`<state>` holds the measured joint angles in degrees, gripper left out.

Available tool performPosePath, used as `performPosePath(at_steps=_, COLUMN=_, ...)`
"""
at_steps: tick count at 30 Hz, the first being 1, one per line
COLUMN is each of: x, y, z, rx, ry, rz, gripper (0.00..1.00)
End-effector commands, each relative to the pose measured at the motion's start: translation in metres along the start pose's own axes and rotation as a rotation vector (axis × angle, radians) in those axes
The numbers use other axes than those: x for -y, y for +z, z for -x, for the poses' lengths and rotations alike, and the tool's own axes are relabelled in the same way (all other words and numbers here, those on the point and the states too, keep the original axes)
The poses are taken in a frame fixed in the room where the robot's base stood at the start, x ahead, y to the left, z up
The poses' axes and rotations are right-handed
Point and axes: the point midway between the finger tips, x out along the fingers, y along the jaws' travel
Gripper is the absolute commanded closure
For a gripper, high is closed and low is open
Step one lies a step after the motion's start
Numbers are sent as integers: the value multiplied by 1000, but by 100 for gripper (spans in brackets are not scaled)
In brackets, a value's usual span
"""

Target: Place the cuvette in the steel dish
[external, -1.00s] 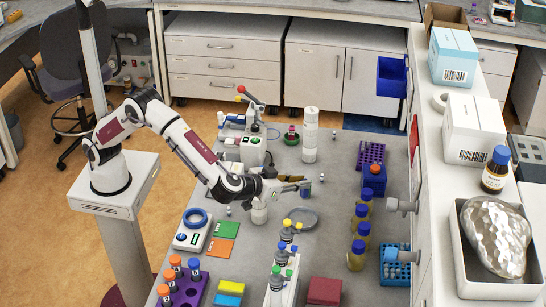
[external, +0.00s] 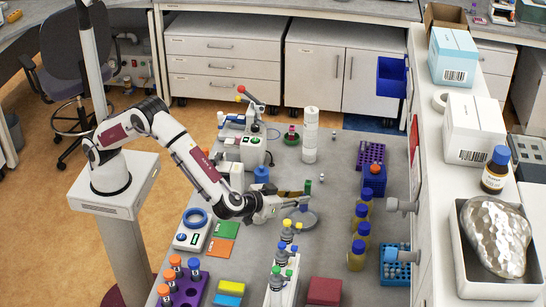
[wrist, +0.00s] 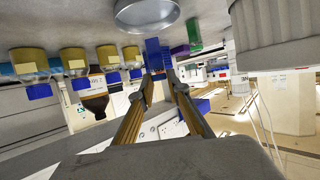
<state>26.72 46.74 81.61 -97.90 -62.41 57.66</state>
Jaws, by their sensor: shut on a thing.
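In the external view the cuvette is small and partly hidden by the fingers. The round steel dish (external: 307,221) lies on the bench just below the fingertips in the external view, partly covered by the gripper. The dish also shows at the top of the wrist view (wrist: 147,14), close to the cuvette. The cuvette appears held above the dish; the exact gap cannot be told.
A green-topped item (external: 307,187) stands just behind the fingertips. Amber bottles with blue caps (external: 360,229) line the right side. A rack with several coloured-cap tubes (external: 283,262) stands in front. A white bottle (external: 310,135) stands behind.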

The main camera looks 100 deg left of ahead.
Motion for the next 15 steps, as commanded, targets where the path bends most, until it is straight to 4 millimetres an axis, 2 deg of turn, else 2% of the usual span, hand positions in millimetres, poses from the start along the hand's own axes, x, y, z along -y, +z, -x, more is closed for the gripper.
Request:
performPosePath(at_steps=5, x=0, y=3, z=-1, rx=0, ry=-1, rz=0, gripper=100)
performPosePath(at_steps=15, x=0, y=32, z=-13, rx=0, ry=-1, rz=-1, gripper=100)
